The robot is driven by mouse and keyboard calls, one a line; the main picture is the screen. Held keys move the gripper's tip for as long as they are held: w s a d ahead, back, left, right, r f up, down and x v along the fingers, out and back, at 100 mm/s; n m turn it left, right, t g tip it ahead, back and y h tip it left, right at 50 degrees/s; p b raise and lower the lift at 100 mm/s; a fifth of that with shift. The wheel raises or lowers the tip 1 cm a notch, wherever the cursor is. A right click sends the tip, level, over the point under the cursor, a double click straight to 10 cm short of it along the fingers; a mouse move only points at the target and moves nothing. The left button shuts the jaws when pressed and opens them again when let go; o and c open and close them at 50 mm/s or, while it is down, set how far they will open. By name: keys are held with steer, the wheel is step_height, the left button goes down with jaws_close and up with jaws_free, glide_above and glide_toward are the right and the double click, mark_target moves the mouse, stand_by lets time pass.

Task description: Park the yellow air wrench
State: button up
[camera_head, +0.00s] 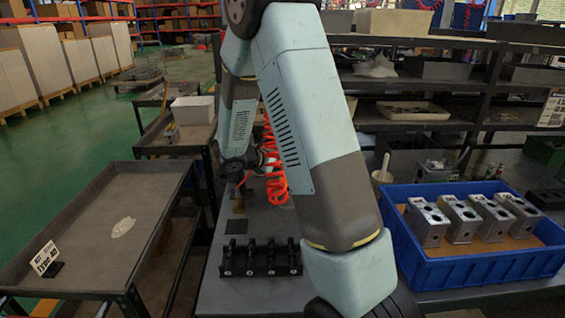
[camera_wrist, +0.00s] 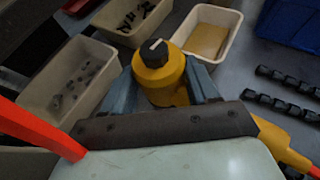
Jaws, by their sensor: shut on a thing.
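The yellow air wrench (camera_wrist: 160,78) is in the wrist view, with a dark round end facing up. My gripper (camera_wrist: 161,72) is shut on it, a blue-grey finger on each side of its body. A yellow part (camera_wrist: 282,147) with a red tip shows at the lower right, past my gripper's dark bar. In the head view my arm hides most of the gripper area, and I cannot make out the wrench there. An orange-red coiled hose (camera_head: 275,170) hangs beside my arm.
A black rack with upright pegs (camera_head: 260,260) stands on the grey bench. A blue crate (camera_head: 480,268) holding several metal blocks is at right. In the wrist view, bins with grey parts (camera_wrist: 47,111), dark parts (camera_wrist: 106,37) and a tan pad (camera_wrist: 233,22) surround the wrench.

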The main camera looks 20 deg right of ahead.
steer(key=shift+f, duration=0.25)
stand_by(0.3)
steer(key=o, duration=1.5)
steer(key=shift+f, duration=0.1)
steer(key=shift+a, duration=0.1)
steer(key=v, duration=1.3)
steer(key=shift+a, duration=0.35)
